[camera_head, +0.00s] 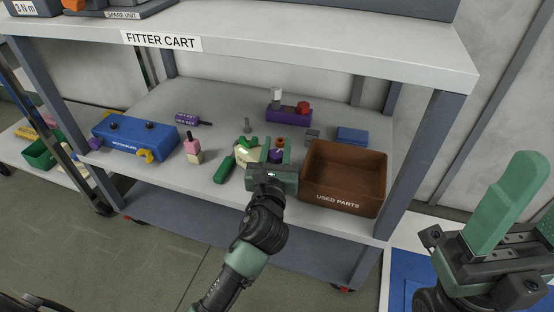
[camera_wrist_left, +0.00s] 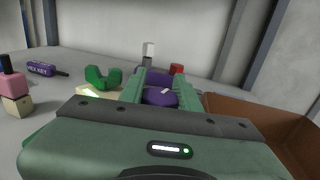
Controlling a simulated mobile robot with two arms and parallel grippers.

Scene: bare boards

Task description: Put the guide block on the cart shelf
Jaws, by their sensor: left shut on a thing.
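My left gripper (camera_head: 276,160) reaches over the cart shelf (camera_head: 225,118), just left of the brown bin. Its green fingers are shut on a small purple piece (camera_head: 275,155) with a pale mark, probably the guide block. In the left wrist view, the purple piece (camera_wrist_left: 160,97) shows between the two fingers (camera_wrist_left: 161,88); its lower part is hidden by the gripper body. I cannot tell whether it touches the shelf. My right gripper (camera_head: 538,195) is at the right edge, away from the cart, with its fingers apart and nothing visible between them.
The brown USED PARTS bin (camera_head: 343,202) stands right of my left gripper. A purple block with knobs (camera_head: 289,115) is behind. The upper shelf (camera_head: 300,42) overhangs.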

